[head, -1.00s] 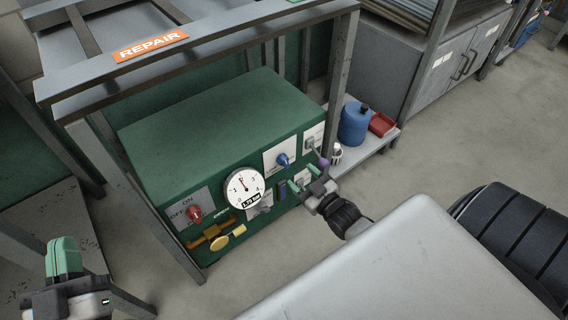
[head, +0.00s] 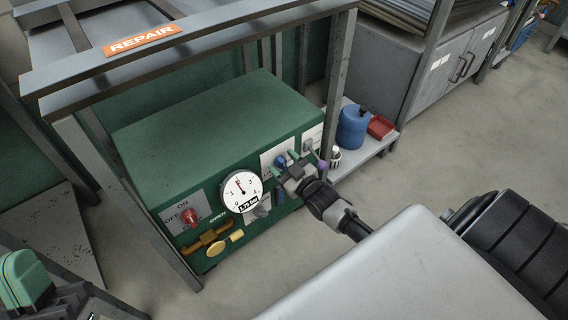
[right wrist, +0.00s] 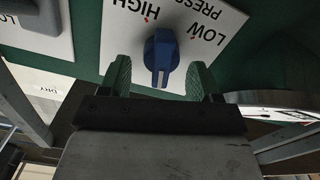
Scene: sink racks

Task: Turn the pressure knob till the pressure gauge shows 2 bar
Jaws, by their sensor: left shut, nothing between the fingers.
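The blue pressure knob (head: 281,161) sits on a white plate on the green panel. In the right wrist view the knob (right wrist: 161,52) stands ahead of and between the fingertips, with a gap on each side, below HIGH and LOW lettering. My right gripper (head: 286,164) is open, fingers straddling the knob's line; the wrist view also shows it (right wrist: 159,72). The round white pressure gauge (head: 242,190) has its needle near the top, close to 2; its small readout looks like 1.75 bar. My left gripper (head: 20,278) is shut and empty at lower left, partly cut off.
On the panel are a red ON/OFF knob (head: 189,216) and a yellow valve handle (head: 212,249). A grey metal frame (head: 335,85) surrounds the green box.

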